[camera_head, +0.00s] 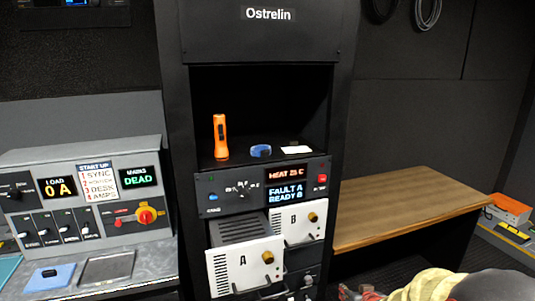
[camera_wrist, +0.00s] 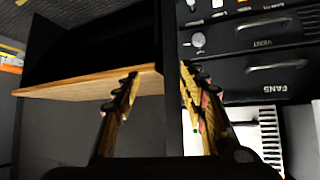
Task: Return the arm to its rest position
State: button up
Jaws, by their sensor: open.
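My gripper (camera_wrist: 160,105) is open and empty in the wrist view, its two toothed fingers well apart. Behind the fingers is the dark edge of the rack, with a wooden bench top (camera_wrist: 85,85) to the left. In the head view, part of my arm (camera_head: 440,287) shows at the bottom right, in front of the bench (camera_head: 410,205). The gripper's fingertips are not clear in the head view. The arm's rest position is not marked in either view.
The black Ostrelin rack (camera_head: 258,45) holds an orange flashlight (camera_head: 220,138) and a blue item (camera_head: 261,151) on its shelf. Modules A (camera_head: 245,268) and B (camera_head: 300,224) sit below, A standing out. A control console (camera_head: 85,195) stands left. The bench top is clear.

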jog(key=s+a+r+g+h, duration=0.1)
jog(key=s+r+g, duration=0.25)
jog(key=s, duration=0.75)
jog(key=s+a+r+g, duration=0.1)
jog(key=s+r+g, duration=0.25)
jog(key=s, duration=0.75)
jog(key=s+a+r+t, duration=0.1)
jog(key=s+a+r, duration=0.3)
jog(key=s+r, duration=0.2)
jog(key=s+a+r+t+y, duration=0.1)
jog(key=s+a+r, duration=0.3)
jog(key=s+r, duration=0.3)
jog(key=shift+s+r, duration=0.2)
jog(key=shift+r, duration=0.3)
